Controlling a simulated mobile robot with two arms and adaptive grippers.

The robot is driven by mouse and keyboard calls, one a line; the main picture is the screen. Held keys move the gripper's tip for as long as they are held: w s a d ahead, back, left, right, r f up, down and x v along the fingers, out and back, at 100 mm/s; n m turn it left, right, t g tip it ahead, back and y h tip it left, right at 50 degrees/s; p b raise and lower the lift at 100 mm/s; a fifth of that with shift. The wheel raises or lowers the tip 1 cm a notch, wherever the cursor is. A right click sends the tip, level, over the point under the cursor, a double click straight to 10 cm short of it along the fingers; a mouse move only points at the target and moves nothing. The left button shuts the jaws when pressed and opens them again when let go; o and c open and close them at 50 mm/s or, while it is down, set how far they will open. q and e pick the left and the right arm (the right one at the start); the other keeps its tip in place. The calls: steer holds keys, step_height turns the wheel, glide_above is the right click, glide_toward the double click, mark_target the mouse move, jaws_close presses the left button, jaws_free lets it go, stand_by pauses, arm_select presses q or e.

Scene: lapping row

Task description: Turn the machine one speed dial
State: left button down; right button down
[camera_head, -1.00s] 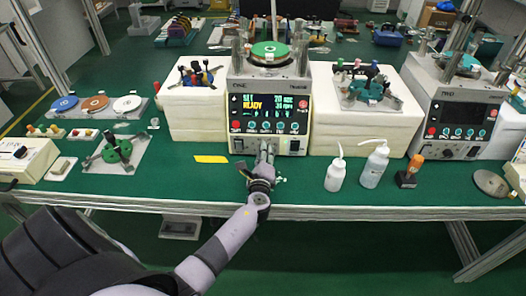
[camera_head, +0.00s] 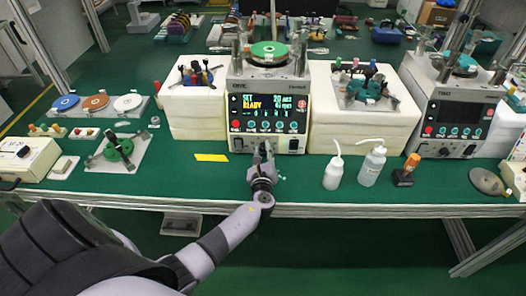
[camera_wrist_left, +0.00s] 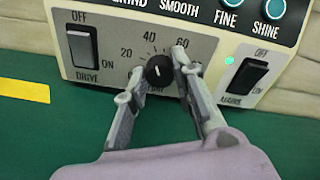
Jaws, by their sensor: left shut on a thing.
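Machine ONE (camera_head: 235,88) stands on the green bench, its lit screen (camera_head: 267,107) showing SET 20 and READY with an rpm figure of about 40. Its black speed dial (camera_wrist_left: 159,70) sits on the grey lower panel among the marks 20, 40 and 60. My left gripper (camera_wrist_left: 166,68) reaches up to the panel with its fingers on both sides of the dial, shut on it. In the head view my left gripper (camera_head: 263,160) hides the dial. My right gripper is not in view.
The DRIVE switch (camera_wrist_left: 82,48) is left of the dial and another rocker switch (camera_wrist_left: 248,76) right of it. White bottles (camera_head: 334,172) stand to the right on the bench. A yellow strip (camera_head: 211,158) lies left. Machine TWO (camera_head: 452,105) is far right.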

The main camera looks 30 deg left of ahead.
arm_select(q)
steer(key=shift+d+f, duration=0.1)
steer(key=c, duration=1.3)
jaws_free()
steer(key=shift+s+d, duration=0.25)
steer(key=shift+s, duration=0.2)
steer(key=v, duration=1.1)
